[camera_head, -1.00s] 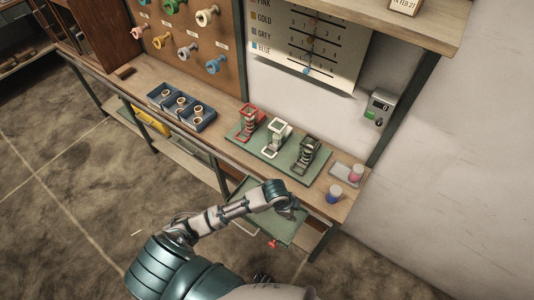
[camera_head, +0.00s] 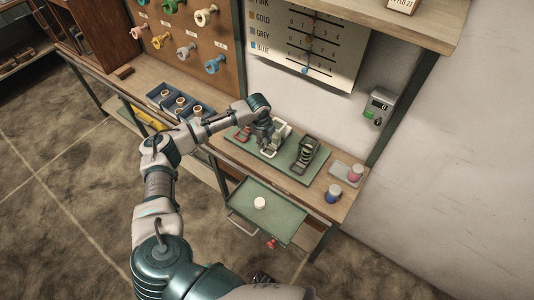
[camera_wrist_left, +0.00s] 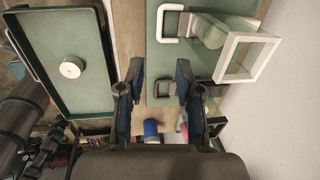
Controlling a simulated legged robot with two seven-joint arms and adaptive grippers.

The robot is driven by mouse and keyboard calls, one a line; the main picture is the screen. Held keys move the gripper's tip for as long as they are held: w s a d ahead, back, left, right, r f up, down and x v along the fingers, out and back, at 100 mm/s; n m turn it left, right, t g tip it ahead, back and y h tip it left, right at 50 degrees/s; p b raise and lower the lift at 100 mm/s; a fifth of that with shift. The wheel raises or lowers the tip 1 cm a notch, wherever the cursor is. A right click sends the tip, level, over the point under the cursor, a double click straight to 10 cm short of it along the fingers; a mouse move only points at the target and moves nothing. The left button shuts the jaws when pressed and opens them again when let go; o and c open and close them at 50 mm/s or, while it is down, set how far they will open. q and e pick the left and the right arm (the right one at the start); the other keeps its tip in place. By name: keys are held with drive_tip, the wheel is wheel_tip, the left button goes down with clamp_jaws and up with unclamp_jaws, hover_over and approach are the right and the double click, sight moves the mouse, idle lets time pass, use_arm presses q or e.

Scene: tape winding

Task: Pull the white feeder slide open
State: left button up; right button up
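The white feeder (camera_head: 283,130) stands on the green board (camera_head: 297,167) on the bench, partly hidden behind my left gripper in the head view. In the left wrist view its white square frame (camera_wrist_left: 275,58) is at the upper right and a white loop handle (camera_wrist_left: 160,22) at top centre. My left gripper (camera_head: 266,139) is over the feeder's front side. In the left wrist view my left gripper (camera_wrist_left: 160,78) is open and empty, fingers apart, below the white handle and apart from it. A small dark shape low in the head view may be my right gripper; its state is unclear.
The red feeder (camera_head: 242,133) and black feeder (camera_head: 306,154) flank the white one. An open green drawer (camera_head: 285,208) holds a white round piece (camera_head: 260,203). Pink (camera_head: 355,172) and blue (camera_head: 333,193) spools are at the right. Blue bins (camera_head: 160,98) stand at the left.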

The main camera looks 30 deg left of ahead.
sight(267, 155)
use_arm(q)
drive_tip(key=f, duration=0.4)
drive_tip(key=w+f, duration=0.1)
drive_tip(key=f, duration=0.2)
drive_tip(key=w+f, duration=0.1)
drive_tip(key=f, duration=0.3)
drive_tip(key=shift+a+f+b, duration=0.25)
drive_tip(key=shift+f+b, duration=0.05)
drive_tip(key=shift+f, duration=0.05)
drive_tip(key=shift+d, duration=0.15)
drive_tip(key=shift+d, duration=0.1)
clamp_jaws()
